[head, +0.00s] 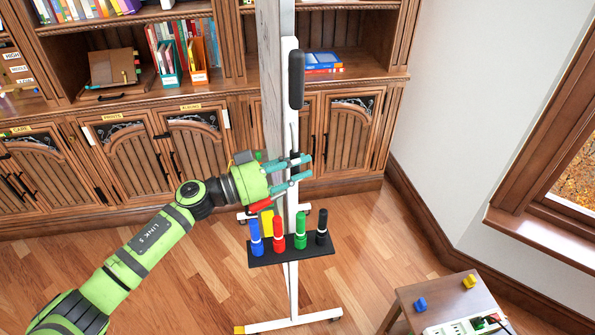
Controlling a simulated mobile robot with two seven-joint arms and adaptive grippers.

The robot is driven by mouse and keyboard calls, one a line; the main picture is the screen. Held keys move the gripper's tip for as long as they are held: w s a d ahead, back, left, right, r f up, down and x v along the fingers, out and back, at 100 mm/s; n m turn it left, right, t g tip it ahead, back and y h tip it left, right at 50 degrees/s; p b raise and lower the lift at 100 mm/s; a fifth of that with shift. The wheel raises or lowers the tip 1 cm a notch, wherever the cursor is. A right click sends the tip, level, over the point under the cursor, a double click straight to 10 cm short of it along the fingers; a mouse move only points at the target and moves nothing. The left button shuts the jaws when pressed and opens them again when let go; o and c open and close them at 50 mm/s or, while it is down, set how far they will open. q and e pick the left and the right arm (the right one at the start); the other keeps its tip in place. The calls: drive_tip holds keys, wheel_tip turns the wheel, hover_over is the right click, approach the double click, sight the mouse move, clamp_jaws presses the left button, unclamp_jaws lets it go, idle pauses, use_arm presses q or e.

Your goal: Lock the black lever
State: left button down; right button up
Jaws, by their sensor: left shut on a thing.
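The black lever (295,157) is a small dark part on the white upright post of a rolling board stand (289,225). My left gripper (303,169) reaches in from the left, its teal fingers closed around the lever at the post. The fingers hide most of the lever, so its exact angle cannot be told. A thin rod runs up the post just above it. My right gripper is not in view.
Above, a long rounded black piece (296,80) is on the post. Below the gripper, a black tray (290,250) holds blue, red, green and black markers. A wooden bookcase (130,105) stands behind. A small table (440,295) is at lower right. Floor between is clear.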

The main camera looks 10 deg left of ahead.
use_arm(q)
drive_tip(key=c, duration=0.9)
unclamp_jaws()
drive_tip(key=shift+o, duration=0.2)
drive_tip(key=v, duration=0.8)
drive_tip(key=shift+d, duration=0.1)
drive_tip(key=shift+d+r, duration=0.1)
